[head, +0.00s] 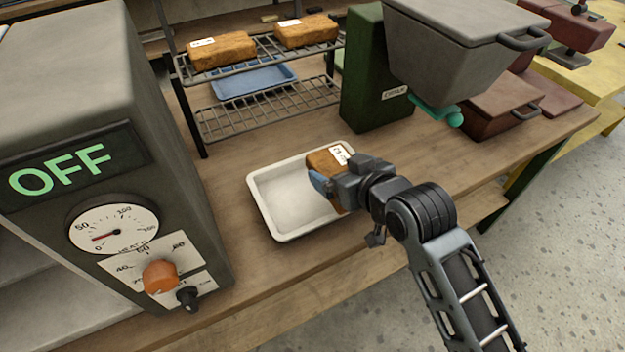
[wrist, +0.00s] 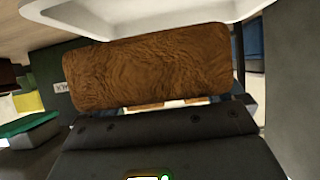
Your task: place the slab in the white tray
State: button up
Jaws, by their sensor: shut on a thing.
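The slab (head: 325,160) is a brown, rough block with a white label, seen over the right part of the white tray (head: 262,205). My gripper (head: 322,183) is shut on the slab, with a blue finger showing at its near left side. In the wrist view the slab (wrist: 150,68) lies across the picture in front of my gripper, and the tray's rim (wrist: 215,30) shows beyond it. I cannot tell whether the slab touches the tray floor. My gripper hides part of the slab and the tray's right side.
A grey machine (head: 60,110) reading OFF stands left of the tray. A wire rack (head: 270,108) behind holds two similar labelled slabs (head: 222,50) and a blue tray (head: 252,80). A green and grey machine (head: 375,80) stands behind right. The wooden bench (head: 290,265) is clear in front.

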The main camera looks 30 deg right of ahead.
send_over(315, 193)
notch_tip(315, 193, down, 3)
jog(key=shift+f, duration=0.15)
jog(key=shift+f+p, duration=0.35)
jog(key=shift+f, duration=1.65)
jog(key=shift+f, duration=0.15)
jog(key=o, duration=1)
jog(key=shift+r, duration=0.2)
jog(key=v, duration=1.2)
jog(key=shift+f+b, duration=0.1)
jog(key=shift+b, duration=0.25)
